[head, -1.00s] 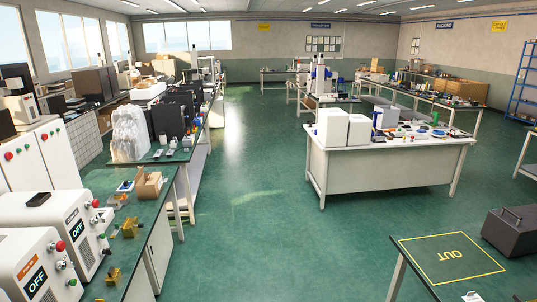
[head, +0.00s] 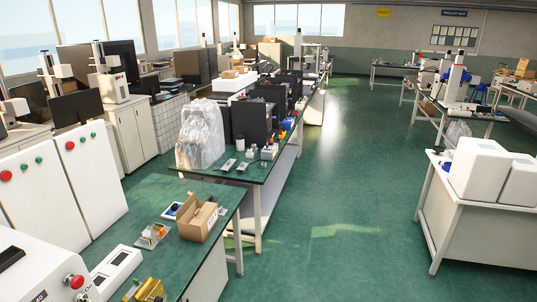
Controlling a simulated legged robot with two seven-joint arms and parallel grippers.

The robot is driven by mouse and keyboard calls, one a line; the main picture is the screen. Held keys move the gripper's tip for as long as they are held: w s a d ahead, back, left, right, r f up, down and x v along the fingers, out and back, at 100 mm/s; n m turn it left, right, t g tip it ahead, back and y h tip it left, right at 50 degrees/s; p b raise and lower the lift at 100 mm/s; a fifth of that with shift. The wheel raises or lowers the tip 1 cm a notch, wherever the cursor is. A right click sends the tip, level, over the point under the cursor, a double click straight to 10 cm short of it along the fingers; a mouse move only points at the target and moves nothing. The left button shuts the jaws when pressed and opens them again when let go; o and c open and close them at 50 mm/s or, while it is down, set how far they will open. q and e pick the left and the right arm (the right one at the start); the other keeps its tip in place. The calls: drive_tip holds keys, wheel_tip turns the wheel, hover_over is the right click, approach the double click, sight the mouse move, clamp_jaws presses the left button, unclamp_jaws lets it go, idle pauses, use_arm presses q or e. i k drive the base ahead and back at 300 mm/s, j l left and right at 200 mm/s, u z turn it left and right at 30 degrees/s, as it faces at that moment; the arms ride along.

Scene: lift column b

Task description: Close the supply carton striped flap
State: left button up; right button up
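A small brown cardboard carton (head: 194,229) stands on the green-topped bench at the lower left in the head view. At this size I cannot make out clear stripes on any flap. Neither of my grippers is in view.
A white machine with a red button (head: 45,275) fills the lower left corner. A clear plastic-wrapped item (head: 201,135) stands on the bench behind. Green floor (head: 340,220) is open to the right.

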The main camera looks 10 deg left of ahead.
sight(190, 200)
drive_tip(key=i+u, duration=0.15)
drive_tip(key=i, duration=0.3)
drive_tip(key=i+l+u, duration=0.1)
drive_tip(key=i, duration=0.35)
drive_tip(key=i+l+u, duration=0.15)
drive_tip(key=i, duration=0.3)
drive_tip(key=i+l+u, duration=0.15)
drive_tip(key=i, duration=0.35)
drive_tip(key=i+l+u, duration=0.15)
drive_tip(key=i, duration=0.25)
drive_tip(key=i+l+u, duration=0.1)
drive_tip(key=i+u, duration=0.15)
drive_tip(key=u, duration=0.2)
drive_tip(key=i+l+u, duration=0.2)
drive_tip(key=u, duration=0.25)
drive_tip(key=i+l+u, duration=0.15)
drive_tip(key=u, duration=0.3)
drive_tip(key=i+l+u, duration=0.1)
drive_tip(key=l+u, duration=0.65)
drive_tip(key=u, duration=0.2)
drive_tip(key=l+u, duration=0.45)
drive_tip(key=i+l+u, duration=0.1)
drive_tip(key=l+u, duration=0.5)
drive_tip(key=u, duration=0.15)
drive_tip(key=i+l+u, duration=0.1)
drive_tip(key=l+u, duration=0.3)
drive_tip(key=j, duration=0.1)
